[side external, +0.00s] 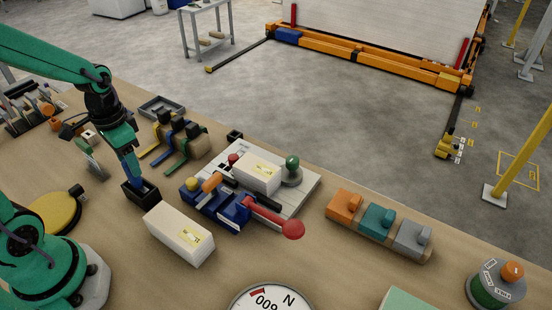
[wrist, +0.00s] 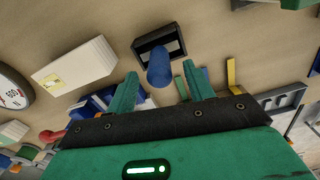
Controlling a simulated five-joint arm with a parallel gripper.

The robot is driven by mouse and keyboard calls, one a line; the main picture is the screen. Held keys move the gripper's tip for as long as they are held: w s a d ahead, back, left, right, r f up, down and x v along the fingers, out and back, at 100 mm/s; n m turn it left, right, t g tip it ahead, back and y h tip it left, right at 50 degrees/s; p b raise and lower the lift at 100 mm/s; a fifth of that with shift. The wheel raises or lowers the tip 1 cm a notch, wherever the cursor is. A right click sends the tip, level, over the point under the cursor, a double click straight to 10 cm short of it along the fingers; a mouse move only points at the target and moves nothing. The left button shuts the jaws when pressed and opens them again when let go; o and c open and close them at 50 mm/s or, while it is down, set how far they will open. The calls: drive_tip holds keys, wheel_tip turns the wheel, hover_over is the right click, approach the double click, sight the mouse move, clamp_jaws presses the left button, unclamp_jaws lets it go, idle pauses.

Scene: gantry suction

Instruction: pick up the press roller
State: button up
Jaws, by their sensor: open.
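The press roller appears to be the blue upright handle (side external: 129,168) in a small black open-topped holder (side external: 147,193); its lower end is hidden inside. In the wrist view, the blue handle (wrist: 160,72) rises from the black holder (wrist: 141,46) toward the camera. My gripper (side external: 124,150) is above the holder, pointing down at the handle's top. In the wrist view, the two green fingers of my gripper (wrist: 159,69) are spread, one on each side of the handle, with gaps showing. Whether the fingertips reach below its top is hard to tell.
A white box (side external: 178,234) lies just in front of the holder. A blue clamp with a red-knobbed lever (side external: 265,215) and a pale plate (side external: 303,198) stand to the right. Coloured strap tools (side external: 180,145) and a grey tray (side external: 162,107) are behind.

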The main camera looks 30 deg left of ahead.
sight(135, 180)
drive_tip(key=shift+s+f, duration=0.1)
drive_tip(key=shift+f, duration=2.55)
drive_tip(key=c, duration=1.1)
